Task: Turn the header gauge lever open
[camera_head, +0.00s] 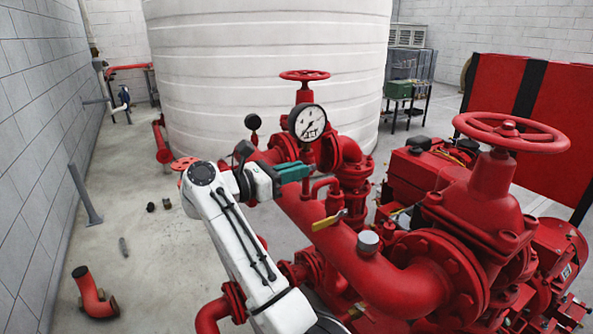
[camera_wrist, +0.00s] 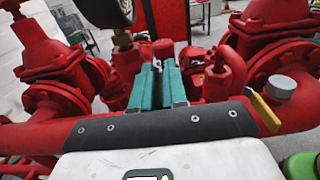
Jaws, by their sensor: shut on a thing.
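The header pressure gauge (camera_head: 308,122), with a white dial, stands on a short red stem above the large red header pipe (camera_head: 370,265). My gripper (camera_head: 306,171) has teal fingers and reaches in from the left, just below the gauge. In the wrist view my gripper (camera_wrist: 158,68) has its fingers close together, with a thin pale piece showing between the tips. This appears to be the gauge lever; most of it is hidden by the fingers, so its angle cannot be told.
A yellow lever (camera_head: 329,220) sits on the header, right of and below my gripper; it also shows in the wrist view (camera_wrist: 262,110). Red handwheels (camera_head: 510,132) and valves crowd the right. A white tank (camera_head: 265,70) stands behind. Floor at left is mostly clear, with loose fittings (camera_head: 96,292).

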